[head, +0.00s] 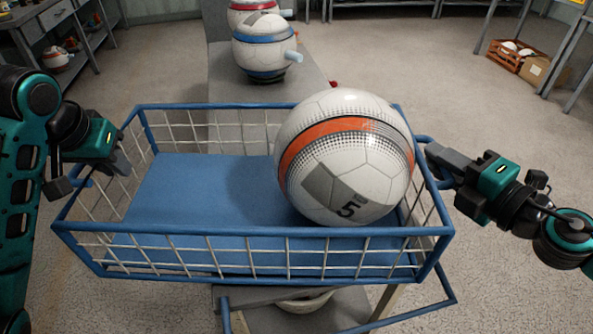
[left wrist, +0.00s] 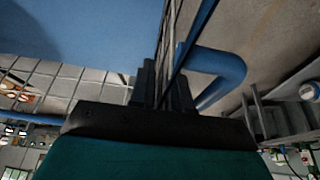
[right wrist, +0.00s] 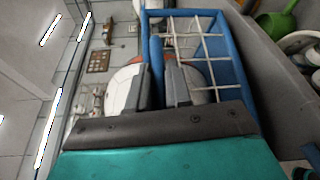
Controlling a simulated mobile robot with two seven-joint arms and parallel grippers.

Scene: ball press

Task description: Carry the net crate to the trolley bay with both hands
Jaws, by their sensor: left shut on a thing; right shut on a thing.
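The net crate (head: 250,231) has a blue tube rim, white wire sides and a blue floor. It is held about level in front of me, above a grey bench. A white ball (head: 345,160) with an orange band and a "5" sits in its right half. My left gripper (head: 122,163) is shut on the crate's left end, and the wire and blue handle show by its fingers in the left wrist view (left wrist: 162,85). My right gripper (head: 430,152) is shut on the crate's right end. I cannot make out the trolley bay.
A grey bench (head: 222,80) runs away beyond the crate, with a blue-banded ball (head: 264,48) and a red-banded one behind it. A blue tube frame (head: 452,298) shows below the crate. Shelving (head: 30,45) stands back left, an orange crate (head: 512,55) back right.

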